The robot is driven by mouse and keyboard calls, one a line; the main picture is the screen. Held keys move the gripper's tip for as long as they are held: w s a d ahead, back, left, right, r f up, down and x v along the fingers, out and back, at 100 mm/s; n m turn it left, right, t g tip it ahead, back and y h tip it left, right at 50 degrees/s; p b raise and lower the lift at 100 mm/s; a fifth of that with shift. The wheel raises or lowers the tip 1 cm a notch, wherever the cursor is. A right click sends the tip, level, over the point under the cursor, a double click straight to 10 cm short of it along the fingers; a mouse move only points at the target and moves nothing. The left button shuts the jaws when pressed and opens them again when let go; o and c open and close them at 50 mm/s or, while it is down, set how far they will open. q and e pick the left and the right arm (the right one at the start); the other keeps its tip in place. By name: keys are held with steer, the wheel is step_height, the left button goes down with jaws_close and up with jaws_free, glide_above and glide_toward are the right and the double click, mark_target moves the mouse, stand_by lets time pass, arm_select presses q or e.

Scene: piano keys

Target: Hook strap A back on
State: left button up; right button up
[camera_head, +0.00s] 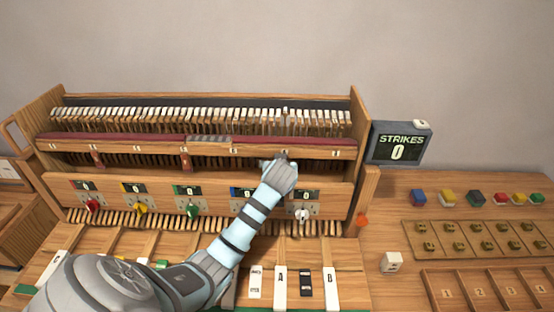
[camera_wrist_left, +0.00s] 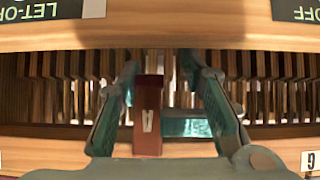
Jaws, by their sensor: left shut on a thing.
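In the left wrist view my left gripper (camera_head: 277,163) is closed around a reddish-brown strap (camera_wrist_left: 147,112) with a small white letter mark, which looks like an upside-down A. The gripper also shows in the left wrist view (camera_wrist_left: 160,68). The strap stands against the wooden rail, nearer the left finger. Whether it is hooked on is not clear. In the head view the gripper is just below the front rail (camera_head: 240,150), and the strap there is hidden by it. My right gripper is out of view.
Two other brown straps (camera_head: 98,159) (camera_head: 186,160) hang under the rail to the left. Below is a panel with number displays and coloured knobs (camera_head: 192,210). White keys (camera_head: 280,287) lie in front.

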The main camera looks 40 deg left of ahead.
arm_select(q)
steer(key=shift+s+d+r+g+h, duration=0.2)
steer(key=shift+s+d+g+h, duration=0.15)
steer(key=shift+d+g+h, duration=0.35)
steer(key=shift+a+g, duration=0.1)
steer(key=shift+g, duration=0.2)
steer(key=o, duration=0.8)
steer(key=shift+c, duration=0.2)
steer(key=shift+o, duration=0.2)
steer(key=shift+d, duration=0.3)
steer(key=shift+a+f, duration=0.1)
steer(key=shift+f, duration=0.05)
steer(key=v, duration=0.7)
steer(key=shift+s+r, duration=0.15)
steer(key=shift+r, duration=0.15)
steer(key=shift+a+f, duration=0.1)
steer(key=shift+a, duration=0.1)
